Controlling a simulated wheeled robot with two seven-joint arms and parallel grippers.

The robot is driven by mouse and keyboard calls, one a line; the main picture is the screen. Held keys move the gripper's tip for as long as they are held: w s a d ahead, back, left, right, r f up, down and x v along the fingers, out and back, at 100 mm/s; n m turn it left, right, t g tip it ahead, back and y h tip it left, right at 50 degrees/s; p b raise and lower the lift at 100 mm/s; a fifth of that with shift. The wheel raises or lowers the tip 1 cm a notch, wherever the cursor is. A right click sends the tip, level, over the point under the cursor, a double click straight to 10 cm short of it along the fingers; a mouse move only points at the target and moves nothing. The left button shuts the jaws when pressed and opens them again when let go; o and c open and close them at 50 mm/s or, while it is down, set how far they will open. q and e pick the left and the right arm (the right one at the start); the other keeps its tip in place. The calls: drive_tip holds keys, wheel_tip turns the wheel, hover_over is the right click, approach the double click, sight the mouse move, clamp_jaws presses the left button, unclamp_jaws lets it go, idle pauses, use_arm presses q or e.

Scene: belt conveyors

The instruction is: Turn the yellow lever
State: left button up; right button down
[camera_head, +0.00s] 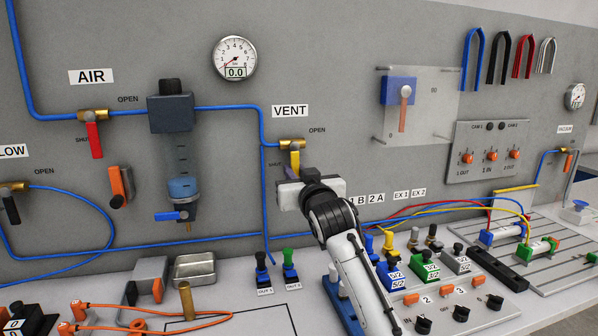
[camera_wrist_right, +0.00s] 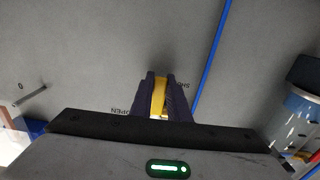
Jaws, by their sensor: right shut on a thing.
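The yellow lever (camera_head: 294,159) hangs below a brass valve (camera_head: 291,143) under the VENT sign (camera_head: 290,111). It points downward, towards the SHUT side rather than OPEN on the right. My right gripper (camera_head: 294,176) is at the lever's lower end and covers it in the head view. In the right wrist view, the yellow lever (camera_wrist_right: 159,97) sits between the two dark fingers of my right gripper (camera_wrist_right: 160,88), which are shut on it. My left gripper is not in view.
A red AIR lever (camera_head: 94,140) and a filter unit (camera_head: 175,150) are on the wall to the left. A blue hose (camera_head: 264,215) runs down beside the vent valve. Pneumatic valves (camera_head: 425,267) and a switch box (camera_head: 460,310) stand on the bench to the right.

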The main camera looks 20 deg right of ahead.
drive_tip(key=shift+a, duration=0.15)
idle(0.4)
drive_tip(key=c, duration=1.7)
unclamp_jaws()
drive_tip(key=s, duration=1)
drive_tip(key=shift+s+a+b, duration=0.15)
drive_tip(key=shift+a+b, duration=0.15)
drive_tip(key=shift+b, duration=0.05)
